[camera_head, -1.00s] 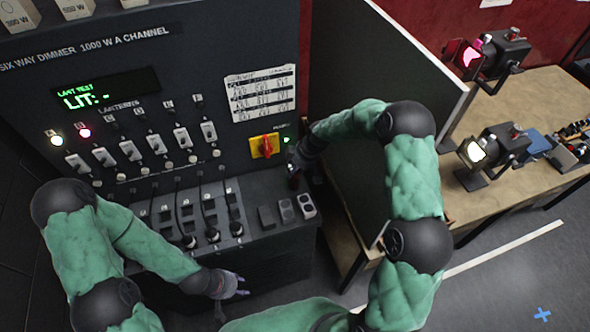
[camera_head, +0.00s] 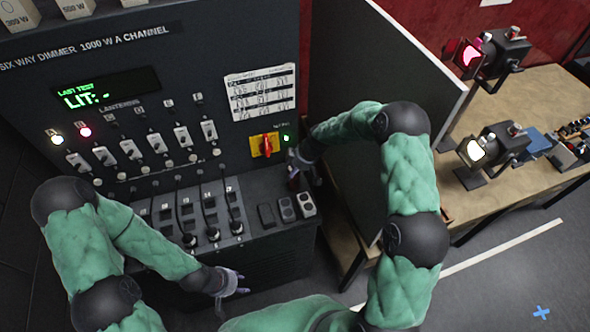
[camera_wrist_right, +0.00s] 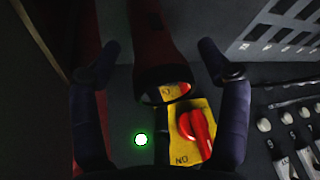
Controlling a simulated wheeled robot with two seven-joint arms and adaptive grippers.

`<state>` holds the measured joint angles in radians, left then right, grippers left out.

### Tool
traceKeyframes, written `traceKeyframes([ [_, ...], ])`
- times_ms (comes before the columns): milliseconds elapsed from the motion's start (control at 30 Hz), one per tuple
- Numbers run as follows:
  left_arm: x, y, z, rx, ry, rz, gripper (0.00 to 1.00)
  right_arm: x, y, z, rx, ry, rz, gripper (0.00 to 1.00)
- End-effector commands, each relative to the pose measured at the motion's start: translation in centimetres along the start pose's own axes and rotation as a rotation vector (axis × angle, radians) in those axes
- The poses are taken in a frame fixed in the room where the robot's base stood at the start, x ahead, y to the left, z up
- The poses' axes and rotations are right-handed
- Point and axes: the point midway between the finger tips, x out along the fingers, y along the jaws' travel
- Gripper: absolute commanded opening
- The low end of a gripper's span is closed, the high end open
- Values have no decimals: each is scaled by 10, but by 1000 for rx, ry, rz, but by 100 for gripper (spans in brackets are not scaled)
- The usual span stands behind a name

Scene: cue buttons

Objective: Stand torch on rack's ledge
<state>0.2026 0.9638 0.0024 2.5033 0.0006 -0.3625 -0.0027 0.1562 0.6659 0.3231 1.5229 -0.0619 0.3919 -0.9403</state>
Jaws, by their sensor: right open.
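The torch (camera_wrist_right: 163,45) has a red body and a dark, wider head. In the right wrist view it lies between the two fingers of my right gripper (camera_wrist_right: 160,75), with gaps on both sides. In the head view my right gripper (camera_head: 298,178) is at the right end of the rack's ledge (camera_head: 262,190), and the torch is a small dark red patch there, mostly hidden. I cannot tell whether its base rests on the ledge. My left gripper (camera_head: 236,283) is open and empty in front of the rack.
The yellow isolator with a red handle (camera_head: 265,145) sits behind the right gripper, a lit green lamp (camera_head: 286,138) beside it. Faders (camera_head: 212,232) and small blocks (camera_head: 285,209) occupy the ledge. A dark partition (camera_head: 375,75) stands close right; lanterns (camera_head: 490,150) stand on the table beyond.

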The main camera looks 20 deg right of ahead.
Motion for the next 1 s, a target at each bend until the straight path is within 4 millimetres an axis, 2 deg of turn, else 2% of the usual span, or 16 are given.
traceKeyframes([
  [133,-4,1,0,0,0,0,40,-5,0,-2,0,1,1,76],
  [267,0,0,0,0,0,0,40,-21,2,-2,0,3,4,76],
  [700,10,-4,0,0,0,0,40,-102,0,-1,0,2,2,76],
  [833,11,-4,0,0,0,0,40,-115,0,-1,0,1,1,76],
  [1000,12,-4,0,0,0,0,40,-122,0,-1,0,1,0,76],
])
